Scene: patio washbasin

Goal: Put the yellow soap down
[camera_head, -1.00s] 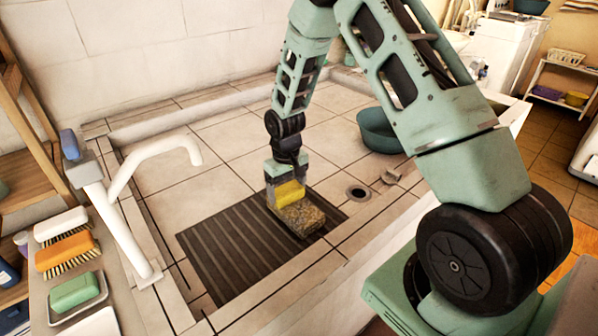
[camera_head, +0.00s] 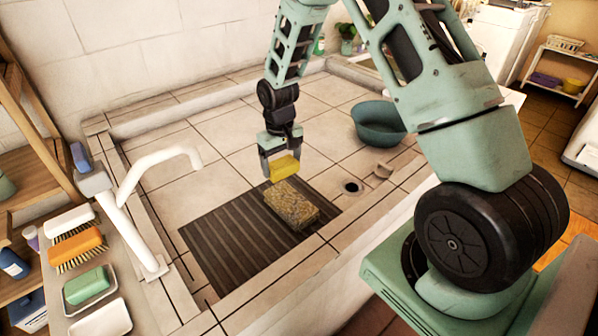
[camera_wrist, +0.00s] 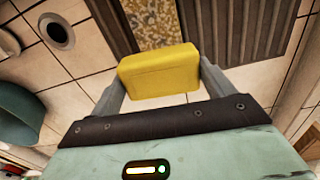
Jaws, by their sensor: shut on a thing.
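The yellow soap (camera_head: 286,167) is a rounded yellow block held between the two fingers of my gripper (camera_head: 281,166). In the wrist view the soap (camera_wrist: 158,71) spans the gap between the grey fingers, and the gripper is shut on it. The soap is above the basin, over or just behind a speckled brown block (camera_head: 292,205). The block lies on a dark ribbed mat (camera_head: 222,246) in the tiled basin. The wrist view shows the block (camera_wrist: 150,20) beyond the soap. The exact height of the soap above the surface is hard to tell.
A teal bowl (camera_head: 378,125) and a drain hole (camera_head: 352,188) are to the right. A white faucet (camera_head: 128,205) rises at the left. Brushes (camera_head: 76,249) and a green soap (camera_head: 86,285) on a dish line the left ledge. Much of the mat's front is bare.

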